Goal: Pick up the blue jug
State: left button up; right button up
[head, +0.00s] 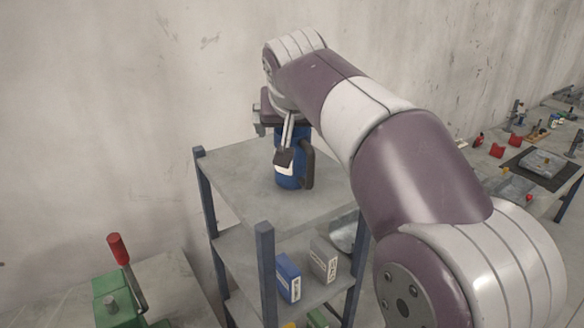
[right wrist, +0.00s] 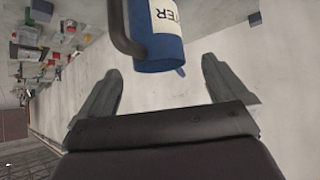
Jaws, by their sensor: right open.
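The blue jug (head: 291,170) stands upright on the top shelf of a grey rack in the head view. It has a dark handle on its right side and a white label. My right gripper (head: 284,150) is at the jug's upper part, coming from above, and partly covers it. In the right wrist view the jug (right wrist: 163,52) shows at the top, with its label and dark handle. My right gripper (right wrist: 160,85) is open there, and the jug is in front of the space between its fingers, not clearly gripped. My left gripper is not in view.
The rack's top shelf (head: 235,171) is otherwise bare, with blue corner posts (head: 265,270). Boxes (head: 288,278) stand on the shelf below. A green machine with a red-handled lever (head: 117,249) is at lower left. A cluttered workbench (head: 515,180) is at right. A concrete wall is behind.

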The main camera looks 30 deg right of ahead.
aim_at(301, 174)
jog(key=shift+s+f, duration=0.1)
jog(key=shift+f, duration=0.4)
jog(key=x, duration=0.2)
jog(key=r+x, duration=0.1)
jog(key=x, duration=0.2)
jog(key=w+d+p+x, duration=0.1)
jog(key=x, duration=0.1)
jog(key=shift+w+f, duration=0.1)
jog(key=shift+w, duration=0.15)
jog(key=shift+f, duration=0.25)
jog(key=shift+s+a+r, duration=0.25)
jog(key=shift+s+a, duration=0.15)
jog(key=shift+s, duration=0.25)
jog(key=c, duration=0.4)
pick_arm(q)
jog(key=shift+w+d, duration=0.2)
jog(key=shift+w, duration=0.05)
pick_arm(e)
jog(key=shift+w+d+f, duration=0.15)
jog(key=shift+w, duration=0.1)
jog(key=c, duration=0.9)
